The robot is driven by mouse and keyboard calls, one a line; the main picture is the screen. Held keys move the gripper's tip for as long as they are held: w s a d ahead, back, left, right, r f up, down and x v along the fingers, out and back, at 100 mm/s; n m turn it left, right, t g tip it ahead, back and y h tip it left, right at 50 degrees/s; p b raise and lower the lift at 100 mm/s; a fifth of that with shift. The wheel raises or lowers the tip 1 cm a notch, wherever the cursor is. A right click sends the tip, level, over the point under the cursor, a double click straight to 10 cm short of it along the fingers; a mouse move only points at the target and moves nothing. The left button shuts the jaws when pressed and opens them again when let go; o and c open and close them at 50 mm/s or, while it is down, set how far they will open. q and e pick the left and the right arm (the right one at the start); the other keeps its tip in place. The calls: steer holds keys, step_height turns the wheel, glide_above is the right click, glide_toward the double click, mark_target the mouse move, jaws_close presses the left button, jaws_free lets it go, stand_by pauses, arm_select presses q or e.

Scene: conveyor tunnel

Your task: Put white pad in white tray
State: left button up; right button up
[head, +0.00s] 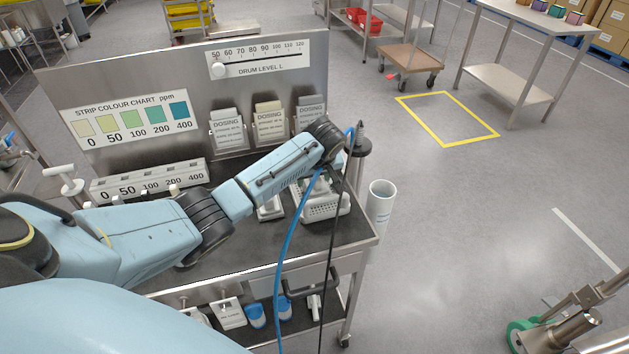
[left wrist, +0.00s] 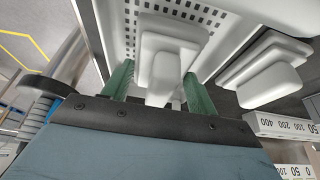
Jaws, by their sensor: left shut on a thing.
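The white tray (head: 326,211), with a perforated floor and sides, stands at the right end of the dark bench top. It also shows behind the pad in the left wrist view (left wrist: 225,28). My left gripper (left wrist: 160,88) has green fingers shut on the raised grip of a white pad (left wrist: 172,42). The pad is over or in the tray; I cannot tell whether it touches the floor. A second white pad (left wrist: 262,72) lies beside the tray, also in the head view (head: 269,210).
Dosing card holders (head: 270,124) line the back panel. A numbered rack (head: 150,180) stands at the bench's left. A white cylinder (head: 380,203) is just off the right end. A lower shelf holds blue-and-white items (head: 257,316). The floor at right is largely clear.

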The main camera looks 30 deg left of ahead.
arm_select(q)
steer(key=shift+f, duration=0.65)
steer(key=o, duration=1.1)
arm_select(e)
steer(key=shift+s+a+f, duration=0.1)
steer(key=shift+s+a, duration=0.05)
steer(key=shift+a, duration=0.05)
arm_select(q)
steer(key=shift+d+r, duration=0.15)
steer(key=shift+r, duration=0.35)
steer(key=p+v, duration=0.2)
steer(key=v, duration=0.9)
steer(key=shift+r, duration=0.15)
arm_select(e)
steer(key=shift+w+d+r, duration=0.1)
steer(key=shift+r, duration=0.5)
steer(key=shift+w+d+r, duration=0.1)
steer(key=shift+r, duration=0.45)
